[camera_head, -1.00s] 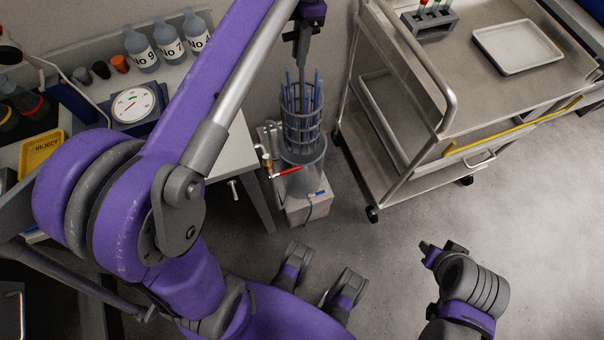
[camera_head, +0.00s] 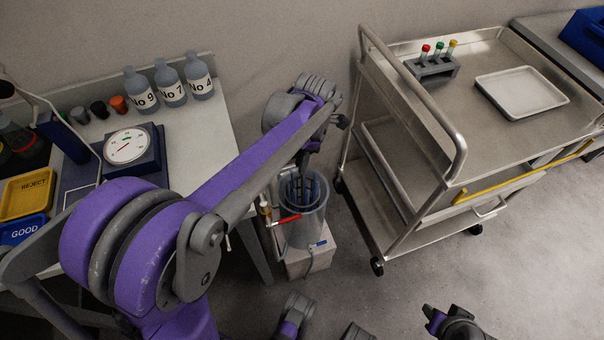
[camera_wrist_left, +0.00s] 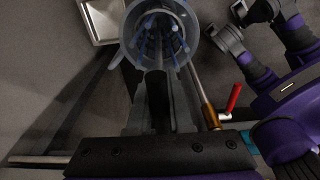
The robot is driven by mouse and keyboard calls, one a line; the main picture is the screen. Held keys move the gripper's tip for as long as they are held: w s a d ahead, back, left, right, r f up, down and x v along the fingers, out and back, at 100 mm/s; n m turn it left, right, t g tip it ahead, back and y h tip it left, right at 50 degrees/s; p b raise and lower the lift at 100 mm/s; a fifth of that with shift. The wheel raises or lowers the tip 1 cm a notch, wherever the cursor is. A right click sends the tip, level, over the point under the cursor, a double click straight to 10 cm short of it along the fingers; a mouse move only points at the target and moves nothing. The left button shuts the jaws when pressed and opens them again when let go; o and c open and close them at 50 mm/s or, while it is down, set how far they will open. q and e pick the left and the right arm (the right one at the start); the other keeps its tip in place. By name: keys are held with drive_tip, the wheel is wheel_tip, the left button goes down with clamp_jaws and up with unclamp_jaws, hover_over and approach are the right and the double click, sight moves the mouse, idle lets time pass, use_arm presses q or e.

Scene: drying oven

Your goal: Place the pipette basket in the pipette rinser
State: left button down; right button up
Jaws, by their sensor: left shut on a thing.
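The pipette rinser is a clear cylinder (camera_head: 303,232) on a pale base, standing on the floor between the bench and the cart. My left gripper (camera_head: 303,158) is above its mouth, shut on the dark upright handle of the pipette basket (camera_head: 300,190). The basket is lowered inside the cylinder; whether it rests on the bottom is hidden. In the left wrist view the blue pipettes (camera_wrist_left: 176,42) show within the round rinser rim (camera_wrist_left: 127,35), around the handle (camera_wrist_left: 156,65). My right gripper (camera_head: 447,318) is at the bottom edge, partly cut off, its jaws unclear.
A red-handled valve (camera_head: 287,219) is on the rinser's side. The bench (camera_head: 205,135) at left holds bottles, a dial gauge (camera_head: 127,146) and bins. A steel cart (camera_head: 455,150) stands close on the right with a test tube rack (camera_head: 432,67) and white tray (camera_head: 522,92).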

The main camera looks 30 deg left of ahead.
use_arm(q)
drive_tip(key=shift+f+b, duration=0.55)
drive_tip(key=shift+f, duration=1.95)
drive_tip(key=shift+f+b, duration=0.35)
drive_tip(key=shift+f, duration=0.3)
drive_tip(key=c, duration=0.8)
unclamp_jaws()
drive_tip(key=shift+c, duration=0.2)
drive_tip(key=r+p, duration=0.1)
drive_tip(key=r, duration=0.3)
drive_tip(key=r+p, duration=0.1)
drive_tip(key=r, duration=0.3)
drive_tip(key=w+d+r+p, duration=0.1)
drive_tip(key=r, duration=0.4)
drive_tip(key=shift+r+p, duration=0.1)
drive_tip(key=shift+p, duration=0.2)
